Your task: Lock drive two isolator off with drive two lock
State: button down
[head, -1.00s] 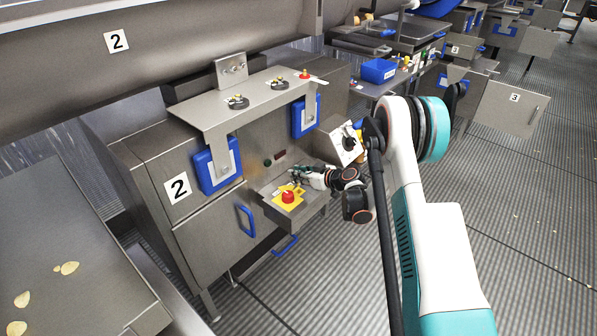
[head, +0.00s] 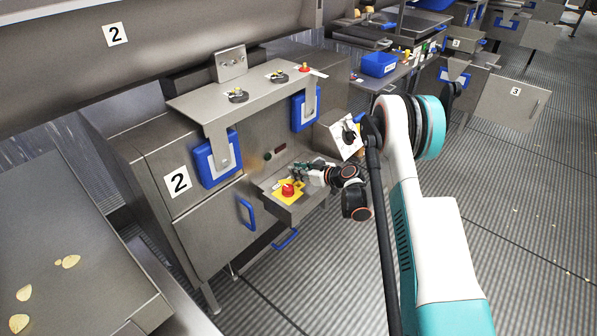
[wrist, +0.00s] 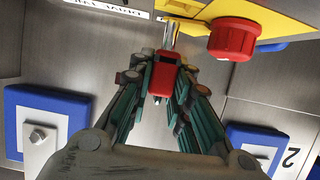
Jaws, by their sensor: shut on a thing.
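My gripper (wrist: 164,75) is shut on a red padlock (wrist: 162,80), its metal shackle (wrist: 170,32) pointing away from the fingers. The shackle end is close beside the edge of a yellow plate (wrist: 280,12) with a red knob (wrist: 232,38); I cannot tell whether it passes through anything. In the head view, my gripper (head: 298,170) is just behind the red knob (head: 288,189) on its yellow plate (head: 280,197), on a steel box low on the machine. A white label (wrist: 108,8) near the plate reads upside down, partly cut off, seemingly "drive two".
A panel with a black rotary handle (head: 348,134) stands right of the machine, close to my arm. The shelf above (head: 205,105) holds black clasps and a red-and-yellow item (head: 305,68). Blue-framed brackets (head: 215,165) hang below it.

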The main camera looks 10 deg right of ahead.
jog(key=shift+f, duration=1.75)
dwell(0.5)
jog(key=shift+r, duration=0.15)
jog(key=shift+r+p, duration=0.55)
jog(key=shift+r, duration=0.75)
jog(key=shift+b, duration=0.55)
dwell(0.7)
jog(key=shift+f, duration=1.45)
dwell(0.4)
jog(key=c, duration=1.4)
grip_release()
jog(key=v, duration=1.2)
jog(key=shift+f, duration=0.1)
